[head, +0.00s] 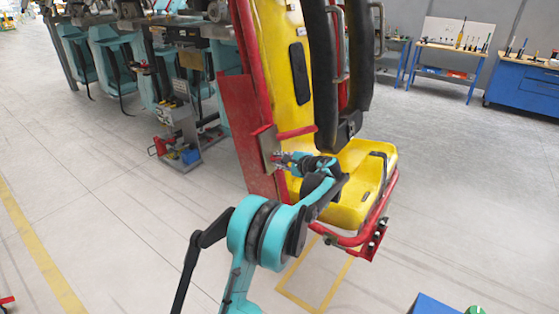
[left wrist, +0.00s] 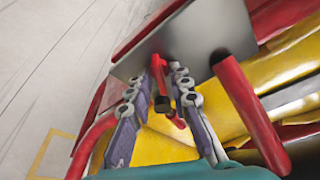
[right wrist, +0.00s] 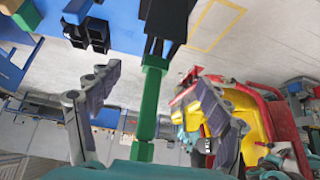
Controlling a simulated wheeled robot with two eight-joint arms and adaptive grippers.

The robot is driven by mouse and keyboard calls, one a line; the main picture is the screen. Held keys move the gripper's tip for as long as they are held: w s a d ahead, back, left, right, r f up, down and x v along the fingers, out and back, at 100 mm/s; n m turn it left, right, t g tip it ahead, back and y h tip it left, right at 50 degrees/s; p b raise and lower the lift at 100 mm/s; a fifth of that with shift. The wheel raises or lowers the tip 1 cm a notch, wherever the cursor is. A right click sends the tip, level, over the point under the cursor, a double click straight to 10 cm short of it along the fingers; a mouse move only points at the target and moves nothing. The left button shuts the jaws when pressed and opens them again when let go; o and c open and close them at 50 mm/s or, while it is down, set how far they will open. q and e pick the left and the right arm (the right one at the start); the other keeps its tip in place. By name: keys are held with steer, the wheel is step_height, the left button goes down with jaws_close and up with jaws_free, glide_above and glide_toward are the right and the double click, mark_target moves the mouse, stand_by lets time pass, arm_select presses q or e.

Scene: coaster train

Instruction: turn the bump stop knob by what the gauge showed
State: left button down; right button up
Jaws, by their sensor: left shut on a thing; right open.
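The bump stop knob appears as a small red piece with a dark end (left wrist: 159,100) under a grey metal plate (left wrist: 190,40) on the red seat frame. My left gripper (head: 283,158) is at that plate beside the yellow seat. In the left wrist view its fingers (left wrist: 167,70) close in on the red piece; the exact contact is partly hidden. My right gripper (right wrist: 148,78) is open. A green bar with a black upper part (right wrist: 150,105) shows between its fingers, with gaps on both sides. I cannot tell whether it is the gauge. No readable dial shows.
The yellow seat (head: 350,185) with its red frame and black restraint (head: 345,130) stands close around my left arm. A blue box top (head: 432,304) is at the bottom right. Workbenches (head: 525,88) stand at the back. Open floor (head: 100,170) lies to the left.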

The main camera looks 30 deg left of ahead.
arm_select(q)
steer(key=shift+a, duration=0.1)
steer(key=c, duration=1.7)
jaws_free()
steer(key=v, duration=1.2)
